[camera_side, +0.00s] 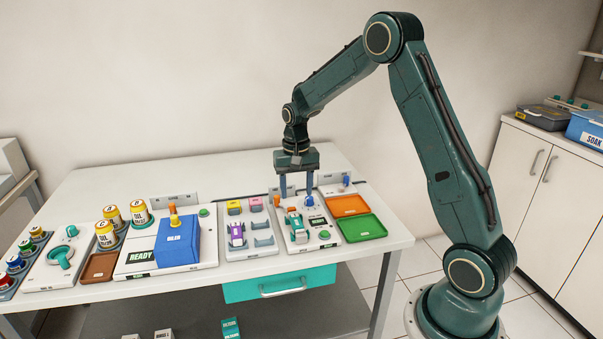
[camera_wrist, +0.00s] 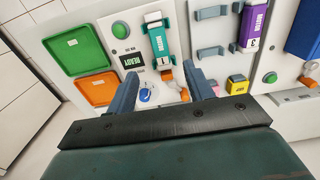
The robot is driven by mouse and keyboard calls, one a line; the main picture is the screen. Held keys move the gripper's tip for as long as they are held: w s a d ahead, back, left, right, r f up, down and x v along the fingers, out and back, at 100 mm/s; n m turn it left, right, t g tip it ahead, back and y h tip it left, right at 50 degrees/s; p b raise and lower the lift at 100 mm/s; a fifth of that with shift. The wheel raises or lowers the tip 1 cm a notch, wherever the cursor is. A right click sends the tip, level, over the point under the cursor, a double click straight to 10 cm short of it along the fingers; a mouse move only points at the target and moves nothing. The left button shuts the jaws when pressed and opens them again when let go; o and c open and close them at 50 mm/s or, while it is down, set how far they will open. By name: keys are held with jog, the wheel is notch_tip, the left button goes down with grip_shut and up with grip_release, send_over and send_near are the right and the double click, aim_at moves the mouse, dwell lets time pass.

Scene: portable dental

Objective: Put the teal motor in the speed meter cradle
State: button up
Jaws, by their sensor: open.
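The teal motor (camera_side: 297,228), with a white label marked 1, lies on the white panel (camera_side: 285,245) that carries a small READY display (camera_wrist: 131,60). It also shows in the wrist view (camera_wrist: 158,43). It appears to rest in the cradle there, which is mostly hidden under it; I cannot tell how fully it is seated. My gripper (camera_side: 296,199) is open and empty above the back part of this panel. In the wrist view its fingers (camera_wrist: 162,90) stand apart, beyond the label end of the motor and not around it.
A blue knob (camera_wrist: 146,94) and an orange part (camera_wrist: 166,75) lie close to my fingers. A purple motor (camera_wrist: 250,28) sits in the adjacent rack beside empty brackets (camera_wrist: 210,50). Green (camera_side: 362,228) and orange (camera_side: 347,206) trays lie right; a blue box (camera_side: 178,244) stands left.

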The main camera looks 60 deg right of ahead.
notch_tip(320, 180, up, 4)
jog(key=shift+r, duration=0.1)
jog(key=shift+r, duration=0.1)
jog(key=s+a+r+n+t, duration=0.3)
jog(key=s+a+r+n, duration=0.1)
jog(key=s+a+r, duration=0.7)
jog(key=s+a+r+n+t, duration=0.1)
jog(key=s+a+n, duration=0.1)
jog(key=s, duration=0.5)
jog(key=s+a+r+n+t, duration=0.1)
jog(key=s+a+n, duration=0.2)
jog(key=s, duration=0.4)
jog(key=shift+s+a+t, duration=0.3)
jog(key=shift+s+a, duration=0.1)
jog(key=shift+a, duration=0.3)
